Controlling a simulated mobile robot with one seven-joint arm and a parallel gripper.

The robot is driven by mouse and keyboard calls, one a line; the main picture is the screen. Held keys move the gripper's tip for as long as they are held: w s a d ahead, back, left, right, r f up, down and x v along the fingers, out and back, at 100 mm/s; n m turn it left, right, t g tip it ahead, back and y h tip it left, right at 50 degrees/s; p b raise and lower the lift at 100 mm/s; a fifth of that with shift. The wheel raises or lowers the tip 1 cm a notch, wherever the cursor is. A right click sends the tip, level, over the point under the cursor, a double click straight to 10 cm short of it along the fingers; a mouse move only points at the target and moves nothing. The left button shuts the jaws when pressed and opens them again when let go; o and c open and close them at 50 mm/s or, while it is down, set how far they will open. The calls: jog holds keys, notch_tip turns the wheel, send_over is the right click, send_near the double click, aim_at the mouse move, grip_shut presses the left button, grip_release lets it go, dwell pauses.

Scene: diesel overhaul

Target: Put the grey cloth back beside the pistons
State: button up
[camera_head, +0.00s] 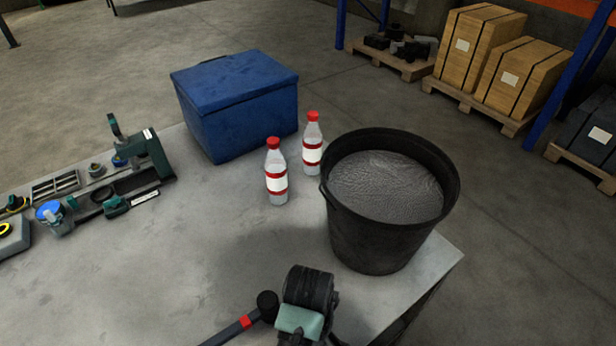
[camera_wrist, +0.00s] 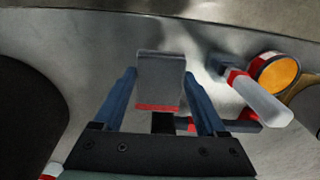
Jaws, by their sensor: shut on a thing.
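In the wrist view, my gripper (camera_wrist: 160,85) has its two blue fingers closed on the sides of a grey, flat-faced thing (camera_wrist: 160,78) with a red lower edge. I cannot tell for sure whether this is the grey cloth. No other grey cloth shows. In the head view, the end of my arm (camera_head: 303,305) is at the bottom, low over the table's front part. I cannot make out any pistons in either view.
A black bucket of grey liquid (camera_head: 388,235) stands at the table's right edge, close to my arm. Two red-capped bottles (camera_head: 276,180) and a blue box (camera_head: 240,115) stand behind. Tools and parts (camera_head: 140,165) lie at left. The table's middle (camera_head: 190,260) is bare.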

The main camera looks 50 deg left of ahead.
jog(key=shift+f, duration=3.1)
jog(key=shift+f, duration=0.1)
jog(key=o, duration=1.2)
jog(key=shift+o, duration=0.2)
notch_tip(320, 180, up, 12)
jog(key=shift+r, duration=0.15)
